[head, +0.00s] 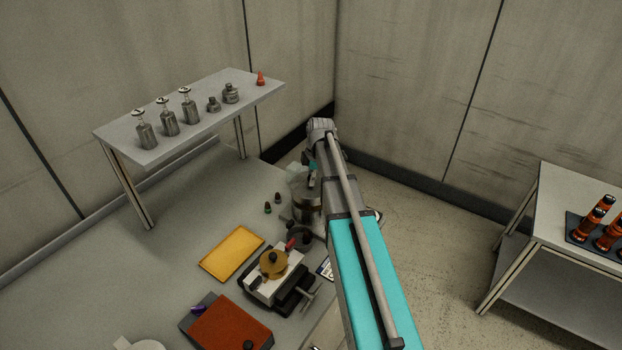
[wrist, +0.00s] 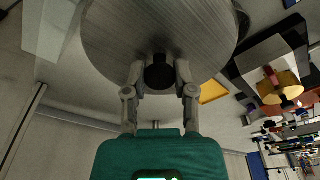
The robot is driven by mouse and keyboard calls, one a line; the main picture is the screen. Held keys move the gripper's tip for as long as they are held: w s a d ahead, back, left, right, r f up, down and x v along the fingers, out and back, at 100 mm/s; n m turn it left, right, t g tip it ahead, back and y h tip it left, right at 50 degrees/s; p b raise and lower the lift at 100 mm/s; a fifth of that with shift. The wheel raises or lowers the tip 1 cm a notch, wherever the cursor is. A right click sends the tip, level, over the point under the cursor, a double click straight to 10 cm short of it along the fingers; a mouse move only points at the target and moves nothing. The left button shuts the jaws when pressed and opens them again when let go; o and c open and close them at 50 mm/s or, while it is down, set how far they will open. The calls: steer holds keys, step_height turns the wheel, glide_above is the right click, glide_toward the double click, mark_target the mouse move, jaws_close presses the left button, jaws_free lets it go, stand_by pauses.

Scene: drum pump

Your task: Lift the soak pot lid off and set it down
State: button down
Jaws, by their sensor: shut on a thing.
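The soak pot lid is a wide, round, brushed-metal disc (wrist: 160,25) that fills the top of the wrist view. A black knob (wrist: 159,75) stands at its middle. My gripper (wrist: 160,82) is shut on this knob, with one finger on each side.
A yellow mat (head: 231,252), a clamp block with a brass top (head: 273,264) and a red-brown box (head: 230,326) lie nearby on the bench. Two small bottles (head: 272,204) stand left of the pot. A raised shelf (head: 190,115) holds several bottles. The bench left of the mat is clear.

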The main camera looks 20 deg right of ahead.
steer(key=s+r+p, duration=0.1)
steer(key=r+p, duration=0.1)
steer(key=s+r+p, duration=0.3)
steer(key=s+r, duration=0.1)
steer(key=shift+a+r+p, duration=0.3)
steer(key=shift+p, duration=0.1)
steer(key=s+r+p, duration=0.3)
steer(key=s, duration=0.6)
steer(key=shift+a+r, duration=0.2)
steer(key=shift+a, duration=0.25)
steer(key=shift+r+p, duration=0.15)
steer(key=shift+p, duration=0.25)
steer(key=shift+r+p, duration=1.35)
steer(key=shift+r, duration=0.05)
steer(key=shift+f, duration=0.1)
step_height(320, 180, down, 13)
steer(key=b, duration=1.3)
